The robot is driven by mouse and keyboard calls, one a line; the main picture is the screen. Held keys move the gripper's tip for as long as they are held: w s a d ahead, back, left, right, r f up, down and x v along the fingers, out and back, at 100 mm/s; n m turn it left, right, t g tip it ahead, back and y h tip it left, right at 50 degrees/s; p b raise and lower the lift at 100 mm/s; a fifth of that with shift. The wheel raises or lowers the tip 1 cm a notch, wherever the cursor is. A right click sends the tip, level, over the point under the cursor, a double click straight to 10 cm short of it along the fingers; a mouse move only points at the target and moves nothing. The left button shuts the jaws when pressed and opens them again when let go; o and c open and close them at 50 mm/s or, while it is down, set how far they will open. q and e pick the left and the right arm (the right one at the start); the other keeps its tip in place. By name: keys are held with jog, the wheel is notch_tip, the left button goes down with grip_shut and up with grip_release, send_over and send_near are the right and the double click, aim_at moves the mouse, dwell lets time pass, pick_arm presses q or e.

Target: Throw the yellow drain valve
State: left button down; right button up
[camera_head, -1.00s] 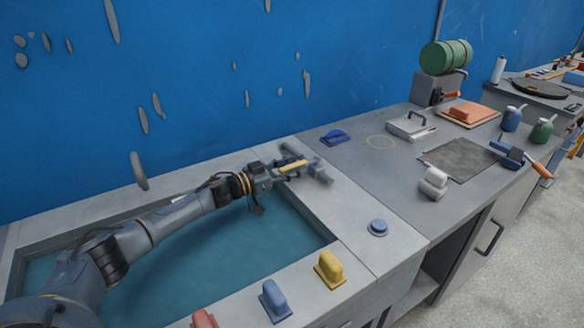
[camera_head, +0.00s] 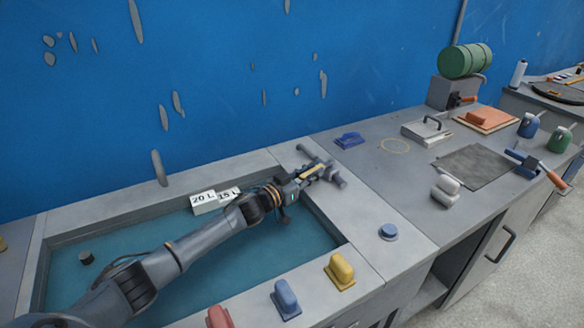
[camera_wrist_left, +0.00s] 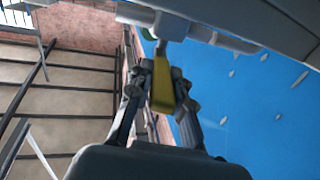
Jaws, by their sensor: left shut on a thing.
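A yellow lever handle (camera_head: 313,171) sits on a grey pipe fitting (camera_head: 322,164) on the back right ledge of the sink. My left gripper (camera_head: 308,174) is shut on this yellow handle. In the left wrist view the yellow handle (camera_wrist_left: 163,88) lies between the two fingers (camera_wrist_left: 160,85), and its far end meets a grey pipe. The fingers hide part of the handle in the head view. My right gripper is in neither view.
A blue button (camera_head: 388,232) is at right. The blue wall is close behind.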

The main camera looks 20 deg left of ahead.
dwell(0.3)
pick_arm(q)
jog(key=c, duration=1.2)
grip_release()
jog(key=shift+d, duration=0.1)
jog(key=shift+s+a+f, duration=0.1)
jog(key=shift+s+a, duration=0.15)
jog(key=shift+s, duration=0.2)
jog(key=v, duration=1.1)
jog(key=shift+d, duration=0.1)
